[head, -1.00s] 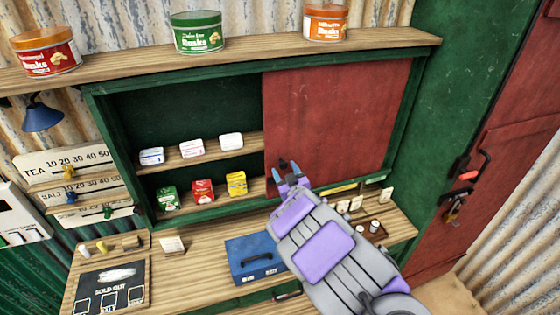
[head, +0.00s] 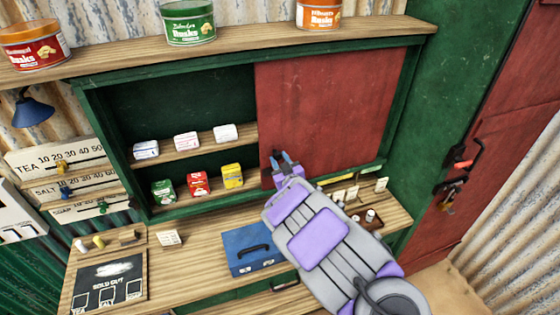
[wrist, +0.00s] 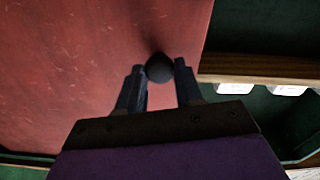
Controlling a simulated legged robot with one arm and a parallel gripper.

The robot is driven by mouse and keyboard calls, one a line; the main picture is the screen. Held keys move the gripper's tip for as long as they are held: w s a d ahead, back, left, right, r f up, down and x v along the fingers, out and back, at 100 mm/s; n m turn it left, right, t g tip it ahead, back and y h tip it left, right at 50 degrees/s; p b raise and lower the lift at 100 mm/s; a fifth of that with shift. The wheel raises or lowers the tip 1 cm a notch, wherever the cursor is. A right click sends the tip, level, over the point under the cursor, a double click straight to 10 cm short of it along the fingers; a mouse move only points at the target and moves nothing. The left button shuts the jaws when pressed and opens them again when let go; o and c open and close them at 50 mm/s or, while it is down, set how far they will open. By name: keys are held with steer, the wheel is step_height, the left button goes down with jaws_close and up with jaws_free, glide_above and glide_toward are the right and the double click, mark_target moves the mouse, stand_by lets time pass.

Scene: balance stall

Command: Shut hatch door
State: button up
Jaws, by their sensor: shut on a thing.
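The hatch door is a red sliding panel (head: 335,110) that covers the right half of the green-framed hatch in the head view. It fills the left of the wrist view (wrist: 80,70). The left half of the hatch stands open. A round black knob (wrist: 159,68) sits near the door's edge in the wrist view. My gripper (head: 281,158) is at the door's lower left corner. In the wrist view its two fingers (wrist: 160,75) are shut on the knob, one on each side.
White boxes (head: 186,141) and coloured boxes (head: 198,184) stand on shelves inside the open half. A blue cash box (head: 252,249) and a blackboard (head: 110,285) lie on the counter below. Tins (head: 188,22) stand on the top shelf.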

jaws_close()
steer(key=s+a+b, duration=0.1)
steer(key=s+a, duration=0.4)
steer(key=a, duration=0.8)
steer(key=s+a+b, duration=0.1)
steer(key=s+a, duration=0.5)
steer(key=a, duration=0.7)
steer(key=s+a+b, duration=0.2)
steer(key=s+a, duration=0.3)
steer(key=a, duration=0.9)
steer(key=shift+s, duration=0.35)
steer(key=shift+r, duration=0.15)
steer(key=o, duration=0.8)
jaws_free()
steer(key=shift+a, duration=0.1)
steer(key=o, duration=0.3)
steer(key=shift+a+f, duration=0.25)
steer(key=shift+a, duration=0.1)
steer(key=v, duration=1.7)
steer(key=shift+s+d, duration=0.15)
steer(key=shift+d, duration=0.05)
